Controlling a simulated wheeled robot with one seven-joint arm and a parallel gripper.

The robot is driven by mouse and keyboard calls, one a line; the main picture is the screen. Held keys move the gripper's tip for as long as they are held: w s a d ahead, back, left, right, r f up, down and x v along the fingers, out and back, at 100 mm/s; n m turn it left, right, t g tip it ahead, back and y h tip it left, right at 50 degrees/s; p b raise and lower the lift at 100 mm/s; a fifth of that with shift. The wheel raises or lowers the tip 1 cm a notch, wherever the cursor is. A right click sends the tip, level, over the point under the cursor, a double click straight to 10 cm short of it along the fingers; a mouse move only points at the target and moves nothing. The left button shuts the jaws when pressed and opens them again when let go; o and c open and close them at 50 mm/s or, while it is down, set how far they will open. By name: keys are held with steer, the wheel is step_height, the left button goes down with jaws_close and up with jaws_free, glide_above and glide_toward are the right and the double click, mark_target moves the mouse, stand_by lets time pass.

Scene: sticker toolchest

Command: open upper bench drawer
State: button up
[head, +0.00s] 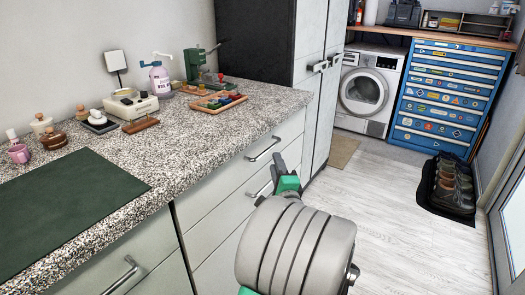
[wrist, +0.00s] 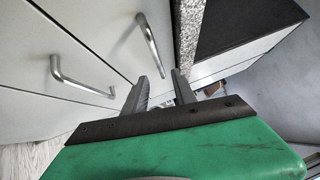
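The upper bench drawer (head: 240,165) has a pale front just below the speckled counter edge. Its metal bar handle (head: 263,149) also shows in the wrist view (wrist: 148,45), close to the counter edge. The lower drawer's handle (head: 256,196) is partly behind my gripper in the head view and shows clearly in the wrist view (wrist: 80,82). My gripper (head: 284,169) is in front of the drawers. In the wrist view its two fingers (wrist: 161,77) are apart with nothing between them. The upper handle lies beyond the fingertips, apart from them. The upper drawer looks shut.
The granite counter (head: 190,140) carries a scale, bottles and a tray of coloured pieces. Another handle (head: 120,275) is on the nearer cabinet at left. A tall cabinet (head: 310,75) stands beyond the drawers.

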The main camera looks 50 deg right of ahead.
steer(key=f+x, duration=0.1)
steer(key=x, duration=0.5)
steer(key=shift+w+r, duration=0.55)
jaws_close()
stand_by(0.8)
